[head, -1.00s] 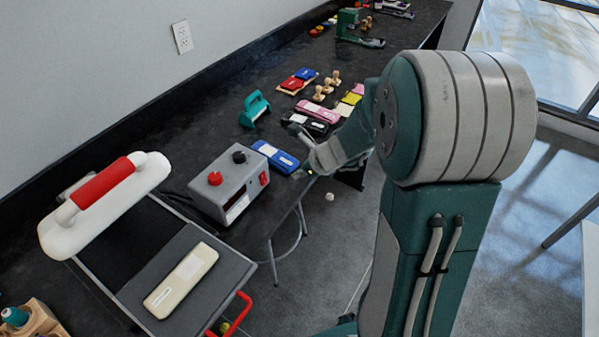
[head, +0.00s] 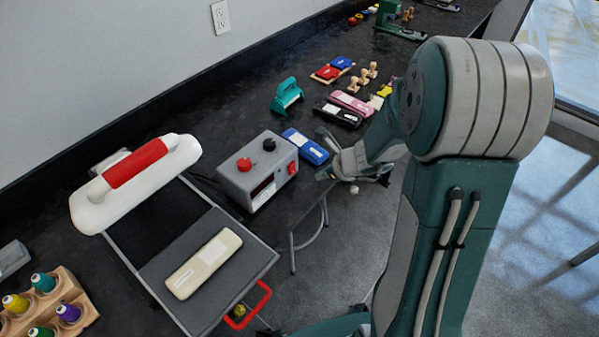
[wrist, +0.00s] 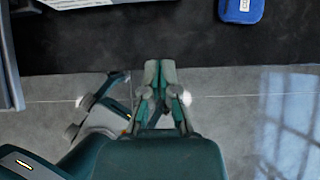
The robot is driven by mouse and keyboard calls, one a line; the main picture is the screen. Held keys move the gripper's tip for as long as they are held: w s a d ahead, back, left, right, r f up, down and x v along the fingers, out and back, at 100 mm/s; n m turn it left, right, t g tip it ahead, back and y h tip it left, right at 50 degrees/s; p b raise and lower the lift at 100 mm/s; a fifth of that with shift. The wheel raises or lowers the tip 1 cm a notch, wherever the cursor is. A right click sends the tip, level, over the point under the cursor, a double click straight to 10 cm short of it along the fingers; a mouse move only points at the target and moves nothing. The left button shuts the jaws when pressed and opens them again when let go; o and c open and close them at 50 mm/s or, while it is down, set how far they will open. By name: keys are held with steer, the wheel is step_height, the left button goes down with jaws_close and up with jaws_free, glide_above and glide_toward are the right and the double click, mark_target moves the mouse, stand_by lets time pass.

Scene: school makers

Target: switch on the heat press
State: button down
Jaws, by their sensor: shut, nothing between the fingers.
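The heat press stands on the black counter. Its white upper plate (head: 135,195) with a red handle is raised at an angle beside the dark lower plate (head: 225,290). Its grey control box (head: 238,178) carries a red knob (head: 244,164), a black knob (head: 269,145) and a red rocker switch (head: 292,168) on the right-hand end. My gripper (head: 321,157) is to the right of the box near the counter edge, apart from the switch. In the wrist view my gripper (wrist: 160,64) is shut and empty, pointing at the counter edge. The switch's position is too small to tell.
A blue pack (head: 306,147) lies on the counter just behind my gripper. A wooden rack of thread spools (head: 75,295) stands at lower left. The floor right of the counter is open.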

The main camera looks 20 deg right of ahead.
mark_target(292, 168)
steer(key=x, duration=0.6)
steer(key=shift+a, duration=0.1)
steer(key=shift+w+a+f, duration=0.1)
steer(key=shift+w+a, duration=0.6)
steer(key=shift+w, duration=0.3)
steer(key=shift+w+a+f, duration=0.1)
steer(key=shift+w+a, duration=0.3)
steer(key=shift+w, duration=0.15)
steer(key=shift+w+a, duration=0.2)
steer(key=shift+w, duration=0.05)
steer(key=shift+f, duration=0.1)
